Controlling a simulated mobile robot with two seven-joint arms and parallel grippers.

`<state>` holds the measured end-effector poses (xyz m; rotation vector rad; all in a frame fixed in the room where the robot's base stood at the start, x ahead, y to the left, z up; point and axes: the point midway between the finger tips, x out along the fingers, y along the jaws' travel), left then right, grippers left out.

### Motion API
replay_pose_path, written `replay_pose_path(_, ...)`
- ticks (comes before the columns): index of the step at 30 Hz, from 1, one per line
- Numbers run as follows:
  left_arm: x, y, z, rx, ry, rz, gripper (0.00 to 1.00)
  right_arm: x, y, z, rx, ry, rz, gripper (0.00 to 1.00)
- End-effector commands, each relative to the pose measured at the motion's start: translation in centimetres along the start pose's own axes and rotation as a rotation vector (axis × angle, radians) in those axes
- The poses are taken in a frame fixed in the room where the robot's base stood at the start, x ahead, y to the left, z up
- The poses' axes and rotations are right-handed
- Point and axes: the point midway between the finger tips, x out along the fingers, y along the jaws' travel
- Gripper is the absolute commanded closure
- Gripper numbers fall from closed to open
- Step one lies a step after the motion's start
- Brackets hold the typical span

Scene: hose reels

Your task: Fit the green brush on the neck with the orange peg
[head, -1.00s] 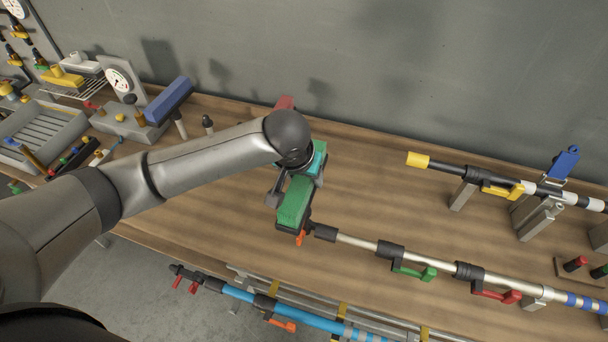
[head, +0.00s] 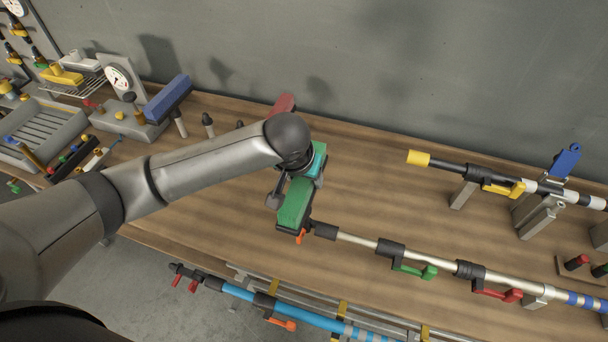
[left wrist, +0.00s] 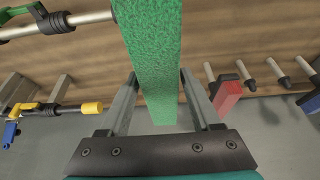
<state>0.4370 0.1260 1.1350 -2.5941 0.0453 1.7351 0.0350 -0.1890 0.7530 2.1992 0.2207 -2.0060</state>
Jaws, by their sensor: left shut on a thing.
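The green brush (head: 295,203) is a long bristled block. My left gripper (head: 292,188) is shut on it above the bench; in the left wrist view the brush (left wrist: 153,60) runs between the two fingers (left wrist: 160,98). The brush's near end is at the left end of a silver pole (head: 358,241) with a dark collar. A small orange peg (head: 299,238) shows just below that brush end. The neck beside it is mostly hidden by the brush, so I cannot tell whether the brush is seated on it. My right gripper is not in view.
A yellow-tipped pole (head: 418,158) rests on stands at the right. A blue pole (head: 240,294) lies along the bench's front. A red brush (head: 284,103) stands behind my gripper and a blue brush (head: 167,98) farther left. The bench middle right is clear.

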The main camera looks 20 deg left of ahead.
Motion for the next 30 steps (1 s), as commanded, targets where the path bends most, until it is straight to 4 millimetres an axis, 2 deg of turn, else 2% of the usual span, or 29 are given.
replay_pose_path(30,2.4,0.1,0.9,-0.001,0.002,0.001,1.00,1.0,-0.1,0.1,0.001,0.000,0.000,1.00)
